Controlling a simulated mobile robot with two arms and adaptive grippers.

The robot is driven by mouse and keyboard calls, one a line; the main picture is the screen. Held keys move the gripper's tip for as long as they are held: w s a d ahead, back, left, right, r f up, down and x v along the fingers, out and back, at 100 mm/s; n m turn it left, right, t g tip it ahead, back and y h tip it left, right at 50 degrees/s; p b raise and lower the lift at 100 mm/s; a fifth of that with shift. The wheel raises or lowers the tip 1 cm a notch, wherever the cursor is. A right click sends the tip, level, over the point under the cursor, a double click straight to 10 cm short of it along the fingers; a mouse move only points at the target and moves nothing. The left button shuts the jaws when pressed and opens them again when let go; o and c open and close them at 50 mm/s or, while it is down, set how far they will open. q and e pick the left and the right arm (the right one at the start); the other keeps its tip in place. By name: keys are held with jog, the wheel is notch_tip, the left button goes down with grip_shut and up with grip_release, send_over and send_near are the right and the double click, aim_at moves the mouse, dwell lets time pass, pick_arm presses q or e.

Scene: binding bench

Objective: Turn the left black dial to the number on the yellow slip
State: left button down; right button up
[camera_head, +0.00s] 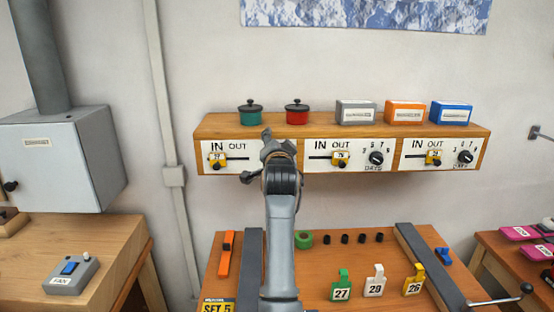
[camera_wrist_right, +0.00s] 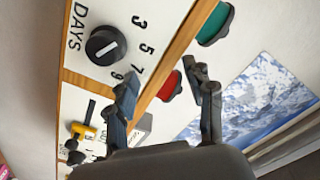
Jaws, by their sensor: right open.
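The left black dial (camera_wrist_right: 106,45) shows in the right wrist view on a white panel marked DAYS, with 3, 5, 7 and 9 around it. Its white mark slants roughly toward the 3 side; I cannot tell the exact setting. In the head view my right gripper (camera_head: 257,157) hides this dial on the left panel (camera_head: 211,166). It is open and empty; the right wrist view shows its spread fingers (camera_wrist_right: 163,76) beside the dial, apart from it. The yellow slip (camera_head: 218,306), at the bench's front edge, reads SET 5. My left gripper is out of view.
Above the panels, the shelf (camera_head: 216,131) holds a green pot (camera_head: 250,116), a red pot (camera_head: 297,117) and three boxes. The left panel has a yellow-tagged slider (camera_head: 217,160). Numbered tags (camera_head: 342,286) stand on the bench below. A grey box (camera_head: 62,160) hangs left.

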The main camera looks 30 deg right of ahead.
notch_tip(320, 180, up, 3)
jog(key=shift+r, duration=0.2)
jog(key=s+a+f+n+p, duration=0.1)
jog(key=s+a+f+n, duration=0.4)
jog(key=n, duration=0.4)
jog(key=s+a+f+n+p, duration=0.1)
jog(key=s+a+f+n, duration=0.1)
jog(key=s+f+n, duration=0.45)
jog(key=w+d+n+p, duration=0.1)
jog(key=w+d+p, duration=0.1)
jog(key=w, duration=0.3)
jog(key=w+d+r+n+p, duration=0.1)
jog(key=w+d+p, duration=0.1)
jog(key=w+d, duration=0.3)
jog(key=shift+w+r, duration=0.3)
jog(key=shift+w, duration=0.5)
